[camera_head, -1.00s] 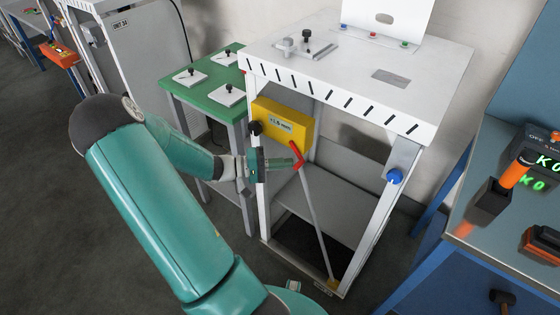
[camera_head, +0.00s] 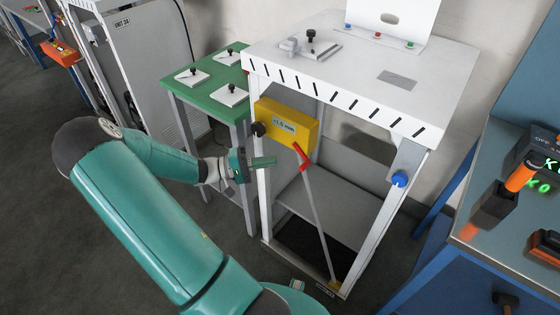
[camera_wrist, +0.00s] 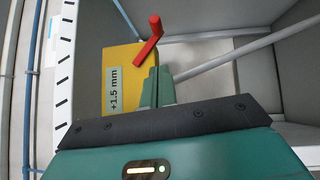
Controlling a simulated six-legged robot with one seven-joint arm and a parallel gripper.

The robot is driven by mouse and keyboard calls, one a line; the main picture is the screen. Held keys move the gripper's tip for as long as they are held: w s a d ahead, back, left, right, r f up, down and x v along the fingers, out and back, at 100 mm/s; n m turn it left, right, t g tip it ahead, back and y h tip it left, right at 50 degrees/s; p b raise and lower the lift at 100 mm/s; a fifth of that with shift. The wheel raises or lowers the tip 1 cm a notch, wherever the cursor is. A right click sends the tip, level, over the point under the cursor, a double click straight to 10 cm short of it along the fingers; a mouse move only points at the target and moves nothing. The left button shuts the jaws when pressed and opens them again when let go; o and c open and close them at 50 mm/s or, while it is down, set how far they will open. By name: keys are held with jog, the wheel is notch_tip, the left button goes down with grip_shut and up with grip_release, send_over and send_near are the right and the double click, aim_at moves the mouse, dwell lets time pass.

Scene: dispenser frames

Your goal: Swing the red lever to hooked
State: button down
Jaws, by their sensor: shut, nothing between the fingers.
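The rod slants down to a small yellow foot at the bottom of the white frame. In the wrist view the red lever (camera_wrist: 149,42) stands in front of the yellow box (camera_wrist: 118,68), beyond my fingertips. My gripper (camera_head: 274,161) is shut and empty, left of the lever with a small gap in the head view. In the wrist view its fingers (camera_wrist: 157,86) are together. I cannot tell whether the lever is hooked.
The white frame's left post (camera_head: 264,200) stands close to my gripper, with a black knob (camera_head: 257,129) near its top. A blue knob (camera_head: 400,179) is on the right post. A green table (camera_head: 205,92) stands left, and a blue bench (camera_head: 500,190) right.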

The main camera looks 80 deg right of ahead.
jog(key=v, duration=0.6)
jog(key=shift+w+a, duration=0.2)
jog(key=shift+w, duration=0.2)
jog(key=w+a+r+n+t+y, duration=0.1)
jog(key=w+a+r+n+t, duration=0.2)
jog(key=a, duration=0.4)
jog(key=w+a+r+n+t+y, duration=0.1)
jog(key=w+a+r+t+y, duration=0.2)
jog(key=a+t, duration=0.4)
jog(key=w+a+r+n+t, duration=0.25)
jog(key=w+a, duration=0.25)
jog(key=a, duration=0.3)
jog(key=s+a+r+n+t+y, duration=0.1)
jog(key=a+r+n+t, duration=0.2)
jog(key=a, duration=0.6)
jog(key=a+r+n+t+y, duration=0.2)
jog(key=a+r+n+t, duration=0.1)
jog(key=a+r+t, duration=0.4)
jog(key=a+r, duration=0.2)
jog(key=a, duration=0.1)
jog(key=shift+s+a+t, duration=0.3)
jog(key=shift+s+t, duration=0.05)
jog(key=shift+s, duration=0.05)
